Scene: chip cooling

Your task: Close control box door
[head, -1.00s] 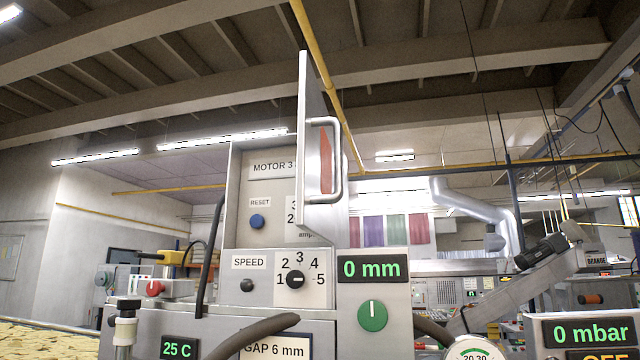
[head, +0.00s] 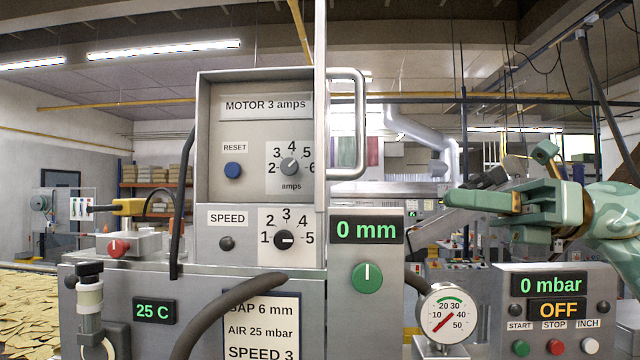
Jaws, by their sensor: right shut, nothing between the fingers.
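The control box (head: 215,150) stands in the middle of the head view, with its MOTOR 3 amps label, blue reset button and amps dial in plain sight. Its door (head: 321,120) stands open, hinged on the right side and seen almost edge-on. The door's silver handle (head: 361,140) sticks out to the right. My right gripper (head: 450,198) is shut and empty, right of the handle and apart from it, its fingers pointing left. My left gripper is not in view.
Below the box are a speed dial (head: 285,239) and the 0 mm panel with a green knob (head: 367,278). A pressure gauge (head: 446,314) and the 0 mbar panel (head: 560,335) stand under my right gripper. A dark hose (head: 225,312) curves in front. Space between handle and gripper looks clear.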

